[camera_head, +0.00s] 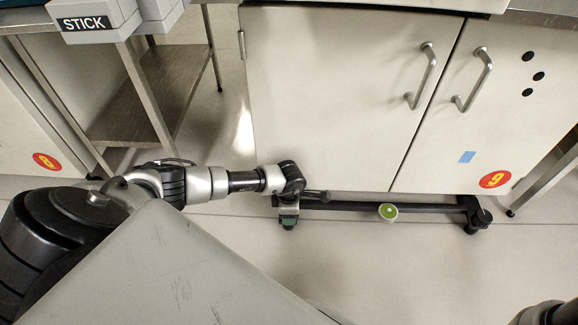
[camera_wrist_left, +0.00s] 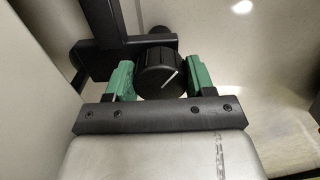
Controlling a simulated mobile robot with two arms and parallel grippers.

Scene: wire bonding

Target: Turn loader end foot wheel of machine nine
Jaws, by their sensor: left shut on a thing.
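Machine nine is the pale cabinet (camera_head: 335,95) with two doors and a round red sticker (camera_head: 495,180) with a yellow number, low on the right door. A dark foot rail (camera_head: 430,208) runs along its base. My left gripper (camera_head: 288,222) is down at the rail's left end. In the left wrist view its green fingers stand either side of a black ribbed foot wheel (camera_wrist_left: 160,76) with a white line slanting up to the right. The fingers are shut on the wheel. In the head view the gripper hides this wheel. My right gripper is out of view.
A green-topped round knob (camera_head: 388,211) sits mid-rail, and another black foot (camera_head: 477,217) stands at the rail's right end. A metal shelf stand (camera_head: 150,90) is left of the cabinet. The floor in front is clear. A grey box marked STICK (camera_head: 85,22) is at top left.

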